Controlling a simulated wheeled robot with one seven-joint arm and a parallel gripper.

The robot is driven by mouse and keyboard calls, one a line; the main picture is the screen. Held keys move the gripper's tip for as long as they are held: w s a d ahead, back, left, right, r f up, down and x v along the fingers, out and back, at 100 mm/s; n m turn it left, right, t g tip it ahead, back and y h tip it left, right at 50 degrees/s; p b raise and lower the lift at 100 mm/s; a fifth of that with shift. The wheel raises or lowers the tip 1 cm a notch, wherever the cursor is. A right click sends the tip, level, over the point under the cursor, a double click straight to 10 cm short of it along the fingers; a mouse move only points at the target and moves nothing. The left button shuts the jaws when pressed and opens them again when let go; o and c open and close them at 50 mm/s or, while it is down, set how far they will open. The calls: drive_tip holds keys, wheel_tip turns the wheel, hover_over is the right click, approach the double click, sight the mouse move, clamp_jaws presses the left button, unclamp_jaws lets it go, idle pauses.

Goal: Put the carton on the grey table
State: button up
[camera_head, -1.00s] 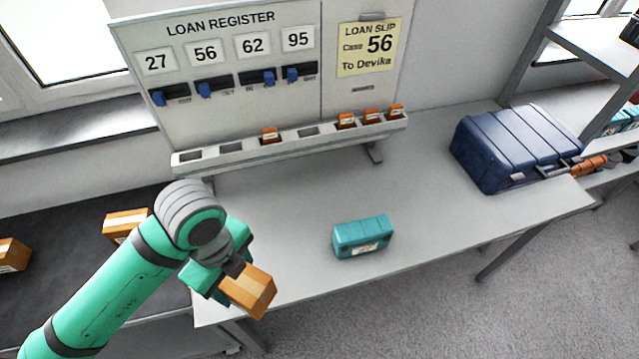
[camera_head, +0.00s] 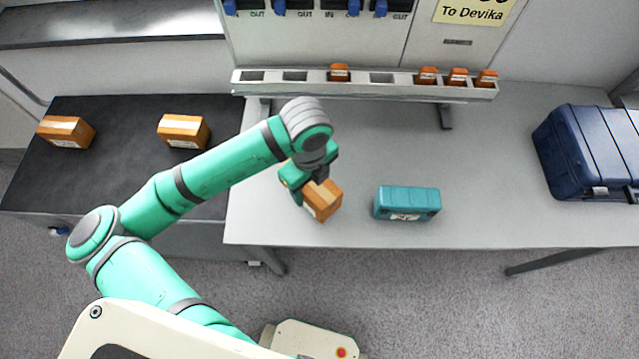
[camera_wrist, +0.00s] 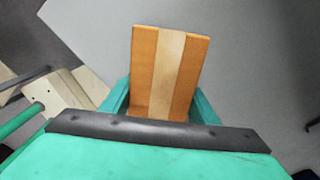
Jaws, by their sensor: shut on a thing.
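The carton (camera_head: 325,201) is a small orange-brown box with a pale tape stripe. My gripper (camera_head: 308,187) is shut on it. In the head view they are over the left front part of the grey table (camera_head: 480,222). In the wrist view the carton (camera_wrist: 170,70) sits between the two green fingers (camera_wrist: 163,105), with the table's pale top (camera_wrist: 100,30) beyond it. I cannot tell whether the carton touches the tabletop or is held above it.
A teal case (camera_head: 407,203) lies on the table just right of the carton. A dark blue case (camera_head: 590,150) stands at the right. A register board with a slotted rail (camera_head: 385,90) runs along the back. Two other cartons (camera_head: 66,131) (camera_head: 184,131) sit on the dark table (camera_head: 110,180) at left.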

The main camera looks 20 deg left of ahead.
drive_tip(key=shift+w+d+f, duration=0.1)
drive_tip(key=shift+w+f, duration=0.15)
drive_tip(key=shift+f, duration=0.05)
drive_tip(key=f, duration=0.3)
drive_tip(key=shift+w, duration=0.35)
drive_tip(key=shift+d+f, duration=0.1)
drive_tip(key=shift+f, duration=0.25)
drive_tip(key=shift+s, duration=0.1)
drive_tip(key=shift+s+f, duration=0.1)
drive_tip(key=o, duration=1.5)
drive_tip(key=shift+c, duration=0.2)
wheel_tip(320, 180, up, 12)
drive_tip(key=shift+r, duration=0.15)
